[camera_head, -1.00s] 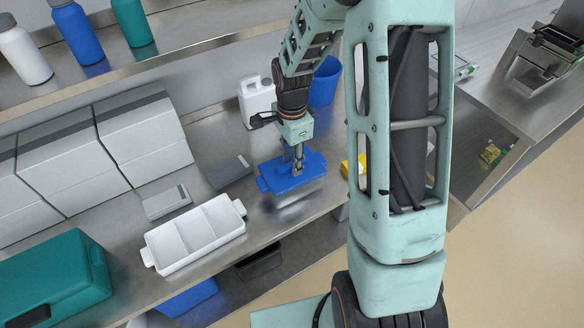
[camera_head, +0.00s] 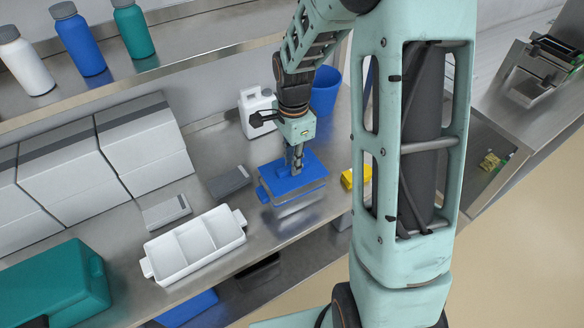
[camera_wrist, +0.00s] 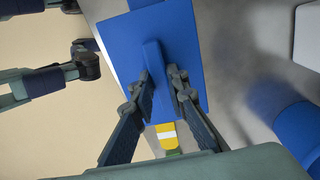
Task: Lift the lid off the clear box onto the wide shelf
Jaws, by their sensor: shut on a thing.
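A flat blue lid (camera_head: 276,180) with a raised bar handle is over the clear box (camera_head: 300,205) on the steel counter. The lid also shows in the wrist view (camera_wrist: 190,45). My gripper (camera_head: 296,170) is shut on the lid's handle from above; in the wrist view its fingers (camera_wrist: 163,88) stand on both sides of the handle. The lid appears raised slightly above the box, whose blue side tab (camera_head: 263,194) shows below the lid's edge. The box is mostly hidden under the lid. A long steel shelf (camera_head: 185,58) runs above the counter at upper left.
Several bottles (camera_head: 78,42) stand on the upper shelf. A white divided tray (camera_head: 150,262), a grey scale-like device (camera_head: 166,211) and a dark flat item (camera_head: 229,182) lie left of the box. A white jug (camera_head: 255,110), a blue bin (camera_head: 325,90) and a yellow object (camera_head: 355,178) are close by.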

